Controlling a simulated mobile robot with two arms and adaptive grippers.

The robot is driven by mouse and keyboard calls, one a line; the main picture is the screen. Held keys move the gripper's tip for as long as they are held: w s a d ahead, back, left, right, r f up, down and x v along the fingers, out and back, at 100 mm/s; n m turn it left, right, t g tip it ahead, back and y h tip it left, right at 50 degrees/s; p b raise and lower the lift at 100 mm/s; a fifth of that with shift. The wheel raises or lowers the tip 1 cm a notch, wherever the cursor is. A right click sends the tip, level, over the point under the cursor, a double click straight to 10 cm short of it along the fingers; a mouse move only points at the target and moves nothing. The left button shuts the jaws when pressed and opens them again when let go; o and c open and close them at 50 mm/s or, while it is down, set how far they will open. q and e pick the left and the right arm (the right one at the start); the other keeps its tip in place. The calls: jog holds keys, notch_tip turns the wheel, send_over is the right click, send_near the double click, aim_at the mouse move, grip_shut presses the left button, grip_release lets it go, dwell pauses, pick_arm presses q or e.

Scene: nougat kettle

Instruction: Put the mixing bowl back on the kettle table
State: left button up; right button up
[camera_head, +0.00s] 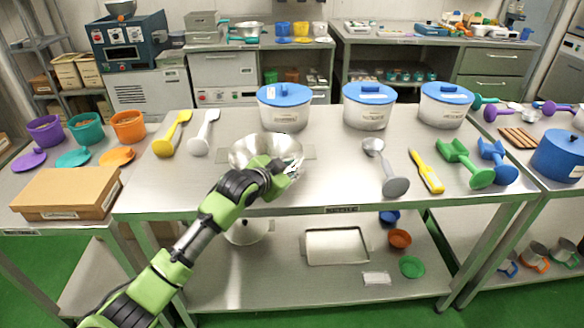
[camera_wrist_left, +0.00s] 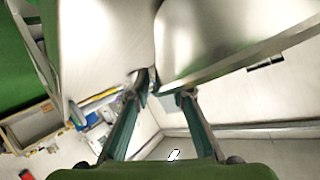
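The shiny metal mixing bowl (camera_head: 262,145) is upright at the left middle of the steel kettle table (camera_head: 330,175), with flat metal plates showing on either side. I cannot tell whether it rests on the top or is just above it. My left gripper (camera_head: 285,172) is at the bowl's front right side. In the left wrist view the bowl's curved metal (camera_wrist_left: 225,45) fills the top, and the fingertips of my left gripper (camera_wrist_left: 165,87) are close together at its rim. I cannot tell whether they grip it. My right gripper is not in view.
Several white pots with blue lids (camera_head: 284,112) stand along the back. A yellow scoop (camera_head: 170,135) and a grey scoop (camera_head: 203,133) lie left of the bowl. A ladle (camera_head: 388,170), a yellow brush (camera_head: 427,172) and more scoops lie to the right. A cardboard box (camera_head: 65,193) sits on the left table.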

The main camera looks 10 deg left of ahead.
pick_arm(q)
jog(key=shift+s+r, duration=0.1)
jog(key=shift+s, duration=0.05)
jog(key=v, duration=1.1)
jog(key=shift+s, duration=0.35)
jog(key=shift+a+r, duration=0.1)
jog(key=shift+a, duration=0.05)
